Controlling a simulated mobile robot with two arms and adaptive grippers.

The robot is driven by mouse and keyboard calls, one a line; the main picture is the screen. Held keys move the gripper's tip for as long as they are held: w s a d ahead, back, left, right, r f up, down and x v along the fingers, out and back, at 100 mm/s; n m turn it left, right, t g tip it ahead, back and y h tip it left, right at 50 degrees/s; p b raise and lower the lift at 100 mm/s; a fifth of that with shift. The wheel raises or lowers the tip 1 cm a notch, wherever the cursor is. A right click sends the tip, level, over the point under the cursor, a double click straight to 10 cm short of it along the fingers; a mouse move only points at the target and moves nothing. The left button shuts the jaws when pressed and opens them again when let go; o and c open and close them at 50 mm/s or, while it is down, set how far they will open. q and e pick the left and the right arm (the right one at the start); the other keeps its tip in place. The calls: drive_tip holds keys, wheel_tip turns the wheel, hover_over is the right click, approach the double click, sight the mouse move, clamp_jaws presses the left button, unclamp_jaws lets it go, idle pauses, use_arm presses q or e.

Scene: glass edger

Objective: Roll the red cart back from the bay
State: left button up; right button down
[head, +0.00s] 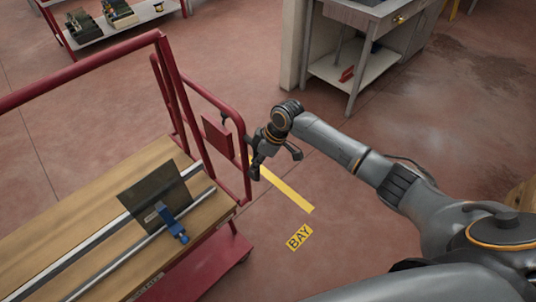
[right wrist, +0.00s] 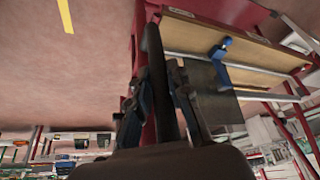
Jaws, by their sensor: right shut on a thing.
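The red cart (head: 205,262) stands at the left of the head view, with a wooden deck and red tube rails. A dark glass pane (head: 152,192) and a blue clamp (head: 172,222) sit on its deck by metal rails. The exact contact is partly hidden by the fingers. My left gripper is out of view.
A yellow floor line (head: 284,188) and a yellow BAY label (head: 299,237) lie right of the cart. A grey bench (head: 365,18) with a lower shelf stands at the back. Another red-framed rack (head: 75,48) is at the back left. Floor between is bare.

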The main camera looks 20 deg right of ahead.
drive_tip(key=shift+s+a+p, duration=0.3)
drive_tip(key=shift+s+a, duration=0.05)
drive_tip(key=shift+a, duration=0.45)
drive_tip(key=shift+s+a+p, duration=0.25)
drive_tip(key=shift+s+a, duration=0.1)
drive_tip(key=shift+a, duration=0.45)
drive_tip(key=shift+a, duration=0.2)
drive_tip(key=c, duration=1.3)
unclamp_jaws()
drive_tip(key=shift+o, duration=0.2)
drive_tip(key=v, duration=1.2)
drive_tip(key=shift+a, duration=0.2)
drive_tip(key=shift+s, duration=0.1)
